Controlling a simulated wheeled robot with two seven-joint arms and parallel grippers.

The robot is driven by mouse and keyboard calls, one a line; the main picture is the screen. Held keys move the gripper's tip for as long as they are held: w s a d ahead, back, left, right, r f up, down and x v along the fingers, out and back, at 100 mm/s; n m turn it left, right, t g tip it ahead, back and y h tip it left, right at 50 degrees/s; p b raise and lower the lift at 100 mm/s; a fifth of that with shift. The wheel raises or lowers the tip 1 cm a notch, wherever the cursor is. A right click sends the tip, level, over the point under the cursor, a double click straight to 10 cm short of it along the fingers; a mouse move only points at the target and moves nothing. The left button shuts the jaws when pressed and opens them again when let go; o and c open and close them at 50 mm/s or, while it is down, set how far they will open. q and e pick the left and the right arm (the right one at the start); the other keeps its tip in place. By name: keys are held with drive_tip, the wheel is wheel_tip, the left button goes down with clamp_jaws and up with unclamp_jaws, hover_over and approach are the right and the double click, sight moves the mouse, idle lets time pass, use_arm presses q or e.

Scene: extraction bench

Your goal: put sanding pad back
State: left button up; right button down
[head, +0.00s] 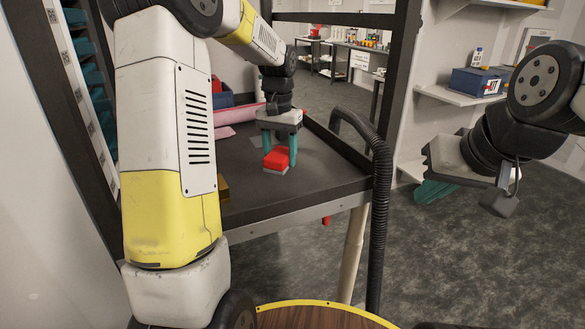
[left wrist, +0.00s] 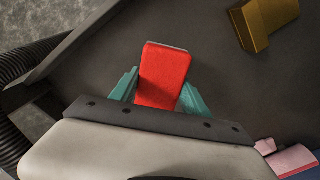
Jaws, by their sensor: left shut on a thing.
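The sanding pad, a red block with a grey underside (head: 277,158), is between the teal fingers of my left gripper (head: 280,152), over the dark bench top (head: 310,178). In the left wrist view the red pad (left wrist: 163,76) sits between the two teal fingers (left wrist: 160,90), which are shut on it. I cannot tell whether the pad's underside touches the bench. My right gripper (head: 434,191) hangs at the right, away from the bench, with its teal fingers partly hidden; its opening cannot be made out.
A brass-coloured block (left wrist: 265,22) lies on the bench, mostly hidden by my arm in the head view. A pink roll (head: 238,114) and a blue bin (head: 222,99) are at the back left. A black hose (head: 381,200) runs along the right edge. The bench right of the pad is clear.

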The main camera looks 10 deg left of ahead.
sight(281, 184)
use_arm(q)
drive_tip(key=shift+f, duration=3.05)
drive_tip(key=shift+f, duration=0.1)
drive_tip(key=o, duration=1.2)
